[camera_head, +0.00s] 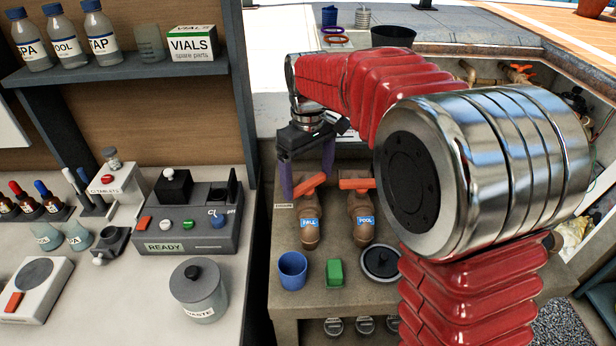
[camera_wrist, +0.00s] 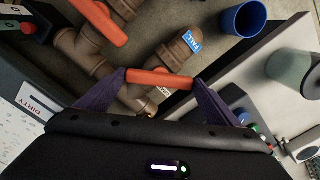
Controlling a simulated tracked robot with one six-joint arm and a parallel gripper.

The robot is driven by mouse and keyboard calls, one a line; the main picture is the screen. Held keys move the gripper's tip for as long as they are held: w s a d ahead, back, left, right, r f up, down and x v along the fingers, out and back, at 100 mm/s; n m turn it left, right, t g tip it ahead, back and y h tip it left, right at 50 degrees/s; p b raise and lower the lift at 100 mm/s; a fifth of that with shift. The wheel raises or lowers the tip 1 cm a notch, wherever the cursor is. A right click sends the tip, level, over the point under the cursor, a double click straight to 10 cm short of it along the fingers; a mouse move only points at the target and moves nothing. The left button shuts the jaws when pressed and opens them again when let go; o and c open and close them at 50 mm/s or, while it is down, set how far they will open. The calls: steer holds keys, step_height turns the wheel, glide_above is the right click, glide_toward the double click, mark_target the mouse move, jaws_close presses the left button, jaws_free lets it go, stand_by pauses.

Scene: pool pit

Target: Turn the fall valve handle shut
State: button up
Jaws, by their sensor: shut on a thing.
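The fall valve (camera_head: 310,225) is a brown pipe fitting with a blue FALL label, standing on the brown bench. Its orange handle (camera_head: 314,183) sits on top, turned at a slant. My gripper (camera_head: 306,178) comes down from above with its purple fingers on either side of this handle. In the wrist view the orange handle (camera_wrist: 160,79) spans between the two fingertips of my gripper (camera_wrist: 161,81), which touch its ends. The blue FALL label (camera_wrist: 192,41) shows just beyond it. Part of the valve body is hidden by my gripper.
The pool valve (camera_head: 360,220) with its own orange handle (camera_head: 356,184) stands close on the right. A blue cup (camera_head: 293,270), a green block (camera_head: 335,273) and a round dark-topped item (camera_head: 381,263) are in front. A grey tester (camera_head: 188,222) stands left on the white counter.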

steer(key=m, duration=0.3)
steer(key=shift+r+m, duration=0.1)
steer(key=shift+m, duration=0.3)
steer(key=shift+w+m, duration=0.1)
steer(key=shift+m, duration=1.9)
steer(key=o, duration=0.9)
steer(key=shift+n, duration=0.3)
